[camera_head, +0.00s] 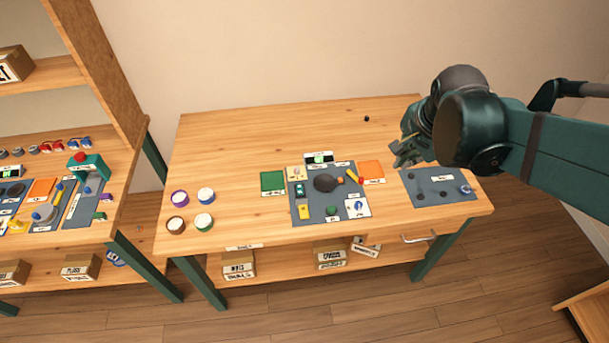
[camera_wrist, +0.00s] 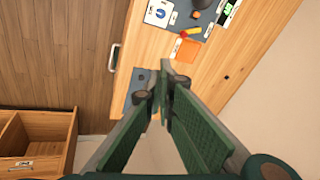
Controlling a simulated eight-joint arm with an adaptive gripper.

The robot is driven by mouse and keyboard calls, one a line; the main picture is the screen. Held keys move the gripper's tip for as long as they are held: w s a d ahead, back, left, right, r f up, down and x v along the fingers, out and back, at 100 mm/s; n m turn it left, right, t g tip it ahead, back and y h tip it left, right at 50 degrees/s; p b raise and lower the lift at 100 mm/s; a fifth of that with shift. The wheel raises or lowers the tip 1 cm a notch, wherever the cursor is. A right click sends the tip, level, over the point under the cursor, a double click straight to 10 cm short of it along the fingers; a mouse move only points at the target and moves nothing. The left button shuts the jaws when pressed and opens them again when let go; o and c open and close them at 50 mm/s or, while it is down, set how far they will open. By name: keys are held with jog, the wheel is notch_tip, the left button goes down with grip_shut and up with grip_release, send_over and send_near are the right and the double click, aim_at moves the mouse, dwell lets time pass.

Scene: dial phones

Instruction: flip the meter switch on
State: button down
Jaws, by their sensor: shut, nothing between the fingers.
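A small meter with a lit green display (camera_head: 319,158) stands at the back edge of the grey-blue work mat (camera_head: 317,212) on the table. The green display also shows at the top right of the wrist view (camera_wrist: 228,9). A white plate with a blue mark (camera_head: 357,208) lies at the mat's front right corner; I cannot tell whether it is the meter switch. It also shows in the wrist view (camera_wrist: 158,12). My gripper (camera_head: 399,160) is shut and empty, right of the orange pad and above the table. Its fingertips show in the wrist view (camera_wrist: 163,78).
A second mat (camera_head: 430,197) with small dark parts lies under and right of my gripper. An orange pad (camera_head: 371,169) and a green pad (camera_head: 272,181) flank the work mat. Several round pots stand left. The table's back left is clear.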

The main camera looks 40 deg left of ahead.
jog(key=s+a+f+m+g, duration=0.1)
jog(key=a+f, duration=0.1)
jog(key=a, duration=0.5)
jog(key=a+f+m, duration=0.1)
jog(key=a+f, duration=0.2)
jog(key=a, duration=0.4)
jog(key=m+p, duration=0.1)
jog(key=p, duration=0.1)
send_over(300, 185)
jog(key=s+d, duration=0.2)
notch_tip(300, 185, down, 7)
jog(key=shift+g, duration=0.4)
jog(key=shift+s+f, duration=0.1)
jog(key=shift+d+b+x, duration=0.15)
jog(key=shift+b+x, duration=0.35)
jog(key=shift+x, duration=2.95)
jog(key=shift+d+b+x, duration=0.15)
jog(key=shift+b+x, duration=0.3)
jog(key=shift+x, duration=3)
jog(key=shift+f+h, duration=0.15)
jog(key=shift+h, duration=0.15)
